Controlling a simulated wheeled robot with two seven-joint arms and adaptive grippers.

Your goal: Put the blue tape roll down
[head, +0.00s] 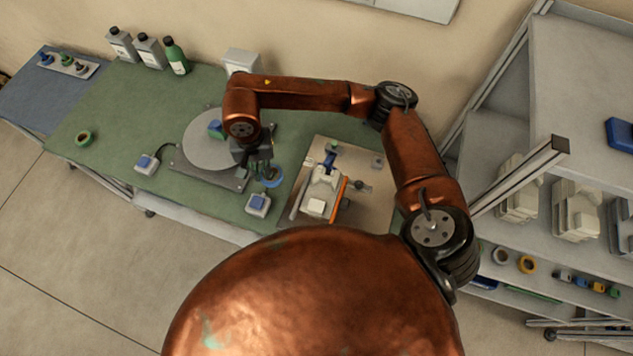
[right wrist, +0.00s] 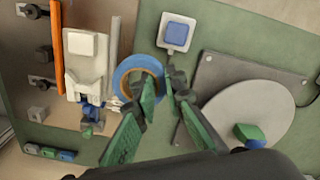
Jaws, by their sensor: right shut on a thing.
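The blue tape roll (head: 272,181) is a blue ring at the tips of my right gripper (head: 261,168), between the turntable's base plate and the beige board. In the right wrist view the roll (right wrist: 122,80) shows its ring face, and the fingers of my right gripper (right wrist: 163,78) are closed on its right side. I cannot tell whether the roll touches the green table (head: 110,110) or hangs just above it. My left gripper is in neither view.
The grey turntable disc (head: 205,148) holds a blue and green piece (head: 215,129). A blue-button box (head: 257,204) stands close to the roll. The beige board (head: 375,190) with a white fixture (head: 322,185) lies right.

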